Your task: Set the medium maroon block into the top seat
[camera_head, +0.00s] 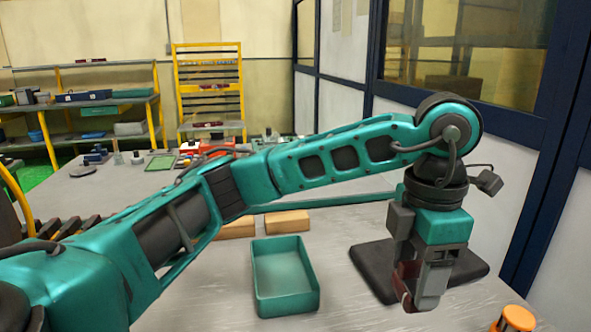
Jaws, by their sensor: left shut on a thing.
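My left gripper (420,290) points down at the right of the head view. It is shut on a small dark maroon piece (405,272), which shows only in part beside the grey fingers. This is probably the maroon block; its size cannot be judged here. The gripper is in front of or above a dark flat pad (370,268) on the table; whether the piece touches the pad cannot be told. The top seat cannot be made out; the gripper hides part of the pad. My right gripper is not in view.
An empty green tray (285,305) stands left of the pad, with tan blocks (288,221) behind it. An orange cylinder (516,320) is at the lower right. Dark brown bars (70,228) lie at the left. A blue-framed wall (545,190) bounds the right side.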

